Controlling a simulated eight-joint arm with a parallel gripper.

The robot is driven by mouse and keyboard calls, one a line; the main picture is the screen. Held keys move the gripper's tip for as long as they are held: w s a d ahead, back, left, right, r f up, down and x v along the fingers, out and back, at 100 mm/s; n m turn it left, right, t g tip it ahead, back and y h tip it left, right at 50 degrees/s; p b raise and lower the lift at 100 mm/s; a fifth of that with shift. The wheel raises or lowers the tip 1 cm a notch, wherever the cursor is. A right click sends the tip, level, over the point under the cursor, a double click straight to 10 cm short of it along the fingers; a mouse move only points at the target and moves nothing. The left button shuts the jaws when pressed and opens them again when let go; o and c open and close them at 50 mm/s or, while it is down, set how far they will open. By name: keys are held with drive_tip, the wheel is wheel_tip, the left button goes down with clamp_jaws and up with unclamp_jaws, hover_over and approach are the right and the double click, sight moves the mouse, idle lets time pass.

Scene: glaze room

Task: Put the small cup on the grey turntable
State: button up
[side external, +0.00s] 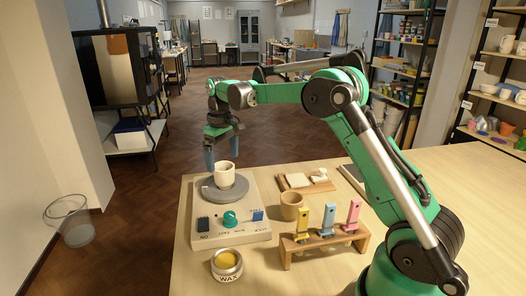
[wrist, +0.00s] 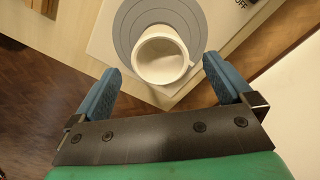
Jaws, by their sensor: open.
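A small white cup (side external: 224,175) with a handle stands upright on the grey turntable (side external: 210,190), on a pale control box. In the wrist view the cup (wrist: 160,60) sits near the edge of the ringed turntable disc (wrist: 126,25) that is closer to my gripper. My gripper (side external: 222,150) is open, with blue fingers, above and behind the cup in the side view. In the wrist view the gripper (wrist: 162,68) has its fingertips on either side of the cup, apart from it, with nothing held.
A tan cup (side external: 291,205) stands on the table right of the box. A wax tin (side external: 227,264) is in front. A wooden rack (side external: 325,242) holds yellow, blue and pink tools. A board with pale blocks (side external: 304,181) lies behind. The table's left edge is close to the box.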

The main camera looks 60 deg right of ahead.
drive_tip(key=s+a+r+t, duration=0.2)
drive_tip(key=s+a+r, duration=0.15)
drive_tip(key=r, duration=0.55)
drive_tip(key=s+a+f+t, duration=0.5)
drive_tip(key=s+a, duration=0.4)
drive_tip(key=s, duration=0.4)
drive_tip(key=shift+a+f, duration=0.3)
drive_tip(key=shift+f, duration=0.15)
